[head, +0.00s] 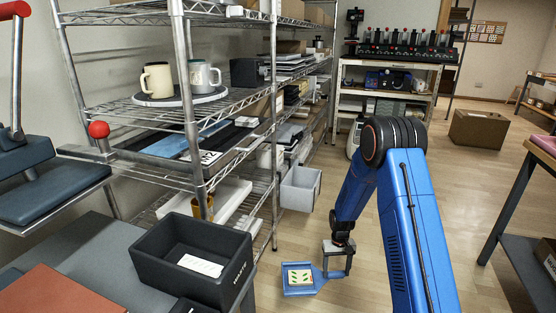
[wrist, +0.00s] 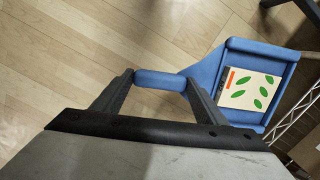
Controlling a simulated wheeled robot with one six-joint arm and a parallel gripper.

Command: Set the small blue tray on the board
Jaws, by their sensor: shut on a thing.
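The small blue tray (head: 300,292) hangs low over the floor in the head view, with a cream card (head: 299,276) showing green leaf shapes lying in it. In the wrist view the tray (wrist: 265,45) is at the right, its handle (wrist: 160,82) reaching left between my fingers. My gripper (head: 336,274) is shut on this handle; both fingers also show in the wrist view (wrist: 161,79). I cannot tell which board is meant.
A black bin (head: 178,266) stands on the grey table at front left. A grey bin (head: 300,188) is by the rack. A red-knobbed lever (head: 98,130) sticks out at left. A dark table (head: 520,185) stands at right. Open wooden floor lies between.

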